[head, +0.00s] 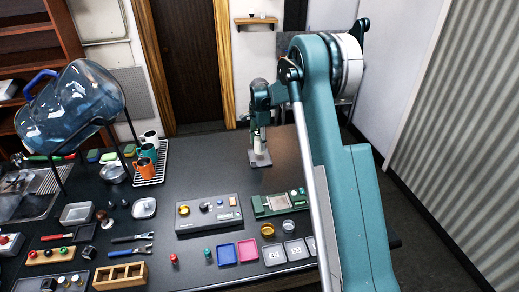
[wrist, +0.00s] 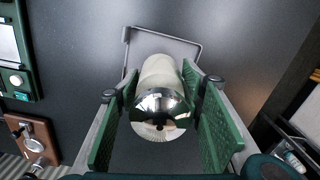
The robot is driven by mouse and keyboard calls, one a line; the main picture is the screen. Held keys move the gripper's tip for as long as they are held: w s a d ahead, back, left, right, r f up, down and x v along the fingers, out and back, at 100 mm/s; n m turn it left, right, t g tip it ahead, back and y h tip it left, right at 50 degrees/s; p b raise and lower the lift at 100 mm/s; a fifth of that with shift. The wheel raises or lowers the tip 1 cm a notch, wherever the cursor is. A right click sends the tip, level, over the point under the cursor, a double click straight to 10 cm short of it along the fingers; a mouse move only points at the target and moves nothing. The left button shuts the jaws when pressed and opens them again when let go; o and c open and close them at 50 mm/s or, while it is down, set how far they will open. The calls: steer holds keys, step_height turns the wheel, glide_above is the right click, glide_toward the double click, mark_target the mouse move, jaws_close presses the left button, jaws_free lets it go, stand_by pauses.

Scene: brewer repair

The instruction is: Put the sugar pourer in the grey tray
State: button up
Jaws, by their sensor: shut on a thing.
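The sugar pourer (wrist: 160,105) has a shiny metal dome top with a dark hole and a pale body. My gripper (wrist: 162,112) is shut on it, with a green pad on each side. In the head view the pourer (head: 260,145) appears upright and pale below my gripper (head: 260,133), at the far side of the table. The grey tray (head: 259,161) lies on the table right under or behind the pourer. In the wrist view the tray's rim (wrist: 190,43) shows beyond it. I cannot tell whether the pourer's base touches the tray.
The dark table (head: 215,165) is clear around the tray. A grey panel (head: 208,213) and a green device (head: 278,204) lie nearer. A rack with mugs (head: 148,155) stands left, beside a large blue bottle (head: 75,105). The table's right edge is close to my arm.

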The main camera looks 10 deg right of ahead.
steer(key=shift+f, duration=0.1)
steer(key=shift+f, duration=1.75)
steer(key=shift+f, duration=0.15)
steer(key=o, duration=1.1)
steer(key=shift+o, duration=0.2)
steer(key=shift+r, duration=0.2)
step_height(320, 180, up, 12)
